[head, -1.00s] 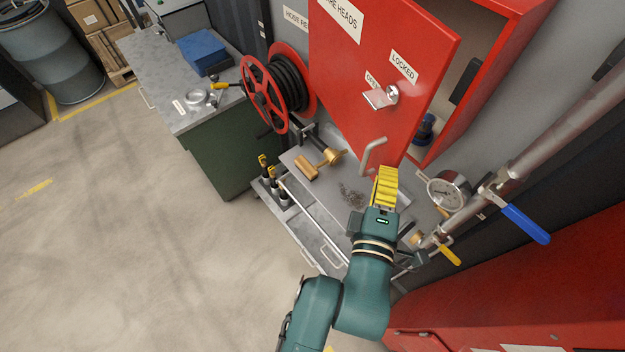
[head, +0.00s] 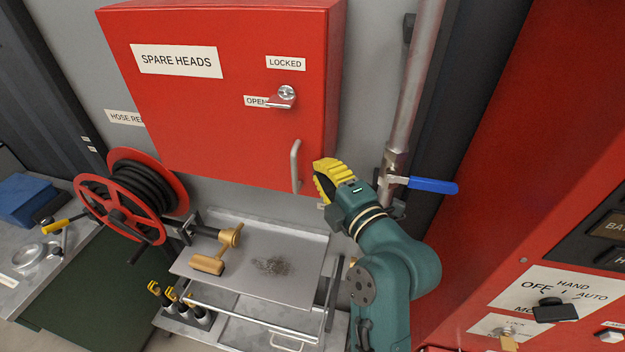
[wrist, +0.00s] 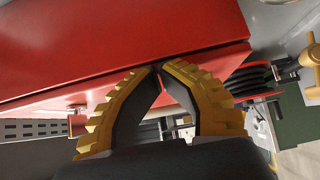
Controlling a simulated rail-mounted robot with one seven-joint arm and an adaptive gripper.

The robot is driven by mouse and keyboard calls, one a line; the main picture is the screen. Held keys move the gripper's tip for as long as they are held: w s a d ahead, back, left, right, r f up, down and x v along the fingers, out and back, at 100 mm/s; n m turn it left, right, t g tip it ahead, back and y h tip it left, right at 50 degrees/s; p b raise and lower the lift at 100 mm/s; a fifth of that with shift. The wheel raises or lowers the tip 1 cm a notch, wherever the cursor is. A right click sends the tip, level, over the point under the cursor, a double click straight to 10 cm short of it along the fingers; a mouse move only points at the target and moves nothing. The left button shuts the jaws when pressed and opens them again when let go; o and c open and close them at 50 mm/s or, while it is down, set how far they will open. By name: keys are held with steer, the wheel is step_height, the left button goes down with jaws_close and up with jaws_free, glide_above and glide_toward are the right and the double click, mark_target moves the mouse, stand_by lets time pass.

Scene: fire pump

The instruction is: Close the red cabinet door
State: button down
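The red cabinet door (head: 215,100) carries a "SPARE HEADS" label and looks closed or almost closed against the red cabinet (head: 335,80); a small remaining gap cannot be ruled out. Its silver handle (head: 296,166) is at the lower right. The lock lever (head: 281,98) points left, towards the "OPEN" label. My gripper (head: 322,170) is just right of the handle, by the door's lower right corner. In the wrist view its yellow fingertips (wrist: 160,69) come together with nothing between them, close to the lower edge of a red panel (wrist: 110,40). Contact is unclear.
A metal pipe with a blue lever (head: 432,185) stands right of my gripper. A metal cart (head: 245,262) with a brass fitting (head: 229,236) is below the cabinet. A red hose reel (head: 125,205) is left. A red control panel (head: 540,200) fills the right.

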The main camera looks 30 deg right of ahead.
steer(key=shift+d+f, duration=0.1)
steer(key=shift+f, duration=0.1)
steer(key=s+d+b, duration=0.4)
steer(key=s+d, duration=0.2)
steer(key=shift+s+d+r+b, duration=0.2)
steer(key=shift+s+d+b, duration=0.1)
steer(key=shift+d+b, duration=0.05)
